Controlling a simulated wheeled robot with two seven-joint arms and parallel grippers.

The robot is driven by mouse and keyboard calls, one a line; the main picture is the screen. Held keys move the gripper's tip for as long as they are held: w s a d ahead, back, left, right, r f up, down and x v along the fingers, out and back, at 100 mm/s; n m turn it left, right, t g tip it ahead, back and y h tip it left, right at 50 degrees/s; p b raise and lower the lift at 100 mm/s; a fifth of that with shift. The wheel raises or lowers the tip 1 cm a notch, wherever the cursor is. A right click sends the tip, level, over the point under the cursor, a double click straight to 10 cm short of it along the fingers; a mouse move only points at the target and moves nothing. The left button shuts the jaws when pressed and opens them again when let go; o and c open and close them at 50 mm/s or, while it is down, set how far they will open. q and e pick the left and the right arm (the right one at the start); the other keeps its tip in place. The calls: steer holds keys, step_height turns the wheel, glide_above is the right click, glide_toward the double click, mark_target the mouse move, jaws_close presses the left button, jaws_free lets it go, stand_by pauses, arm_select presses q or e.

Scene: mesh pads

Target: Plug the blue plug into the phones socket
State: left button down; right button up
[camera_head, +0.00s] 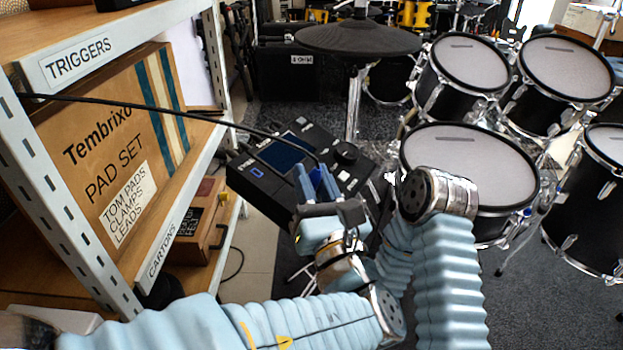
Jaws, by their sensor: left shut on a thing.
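The black drum module (262,183) sits in the middle of the camera_head view, with a dark screen, knobs and buttons on top. My left gripper (317,182) is over its front right part, with its blue fingers shut on the blue plug. The plug is mostly hidden between the fingers and hard to tell from them. A thin black cable (180,106) arcs from the shelf at the left down to the fingers. I cannot make out the phones socket or whether the plug touches the module. My right arm shows at the centre right; its gripper is not visible.
A metal shelf (28,147) with a Tembrixo pad set box (75,185) stands close on the left. A cymbal pad (358,38) rises behind the module. Drums, the nearest a large pad (468,158), crowd the right. Bare floor shows between shelf and module.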

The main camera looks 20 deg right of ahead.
arm_select(q)
steer(key=shift+p, duration=0.55)
stand_by(1.0)
steer(key=shift+w+a+f+b, duration=0.2)
steer(key=shift+f+b, duration=0.3)
steer(key=shift+f, duration=0.2)
steer(key=shift+w+a+f+b, duration=0.15)
steer(key=shift+f+b, duration=0.3)
steer(key=shift+f, duration=0.25)
steer(key=shift+w+a+f+b, duration=0.1)
steer(key=shift+w+f+b, duration=0.1)
steer(key=shift+f+b, duration=0.4)
steer(key=c, duration=0.8)
jaws_free()
steer(key=shift+c, duration=0.2)
steer(key=shift+s+d+f, duration=0.1)
steer(key=shift+s, duration=0.05)
steer(key=v, duration=1.3)
steer(key=shift+s, duration=0.3)
